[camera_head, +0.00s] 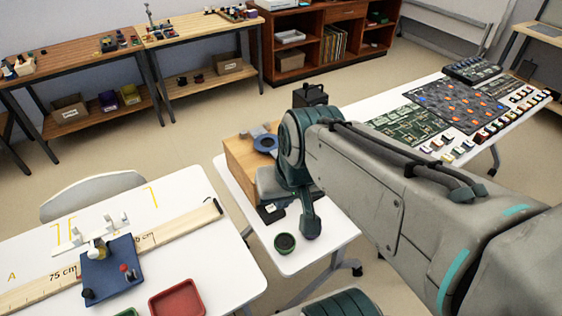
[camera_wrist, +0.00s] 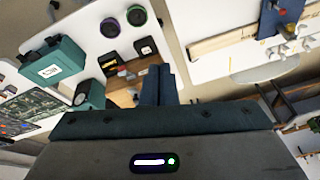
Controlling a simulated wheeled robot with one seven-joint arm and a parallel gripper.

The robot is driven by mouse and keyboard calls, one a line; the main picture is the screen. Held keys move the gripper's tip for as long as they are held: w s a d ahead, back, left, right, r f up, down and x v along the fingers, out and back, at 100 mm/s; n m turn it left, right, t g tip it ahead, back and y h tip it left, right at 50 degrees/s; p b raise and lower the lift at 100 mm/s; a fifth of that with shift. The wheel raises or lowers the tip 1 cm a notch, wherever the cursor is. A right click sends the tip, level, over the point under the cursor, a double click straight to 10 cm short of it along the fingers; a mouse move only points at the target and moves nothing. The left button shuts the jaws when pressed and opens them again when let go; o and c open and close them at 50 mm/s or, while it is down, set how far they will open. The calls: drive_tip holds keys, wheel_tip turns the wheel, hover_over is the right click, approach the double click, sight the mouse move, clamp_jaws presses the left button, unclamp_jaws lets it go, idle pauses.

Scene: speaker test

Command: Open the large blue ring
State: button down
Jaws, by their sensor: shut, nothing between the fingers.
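The large blue ring (camera_head: 265,143) lies on top of a wooden box (camera_head: 240,160) on the middle white table in the head view. I cannot make it out in the wrist view, where my gripper's body covers much of the picture. My gripper (camera_wrist: 158,84) is shut and empty, its dark teal fingers pointing over a wooden surface (camera_wrist: 124,97). In the head view my arm stands just right of the ring and hides part of the box; the fingertips cannot be made out there.
A green-rimmed disc (camera_head: 285,243) lies near the table's front; it and a purple-rimmed disc (camera_wrist: 110,28) show in the wrist view. A teal box (camera_wrist: 52,68) stands near them. A ruler table (camera_head: 190,210) is at left, circuit boards (camera_head: 410,124) at right.

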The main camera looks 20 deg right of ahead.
drive_tip(key=w+a+f+m+t+y+b, duration=0.25)
drive_tip(key=w+f+m+y+b, duration=0.55)
drive_tip(key=f+m+b, duration=0.6)
drive_tip(key=w+d+f+m+t+h+b, duration=0.3)
drive_tip(key=w+d+f+m+t, duration=0.15)
drive_tip(key=d+m, duration=0.4)
drive_tip(key=w+d+f+m+t+h+b, duration=0.3)
drive_tip(key=w+d+m, duration=0.2)
drive_tip(key=d+m, duration=0.4)
drive_tip(key=shift+m, duration=0.65)
drive_tip(key=x, duration=0.6)
drive_tip(key=a+b+x, duration=0.1)
drive_tip(key=x, duration=0.3)
drive_tip(key=shift+r, duration=0.1)
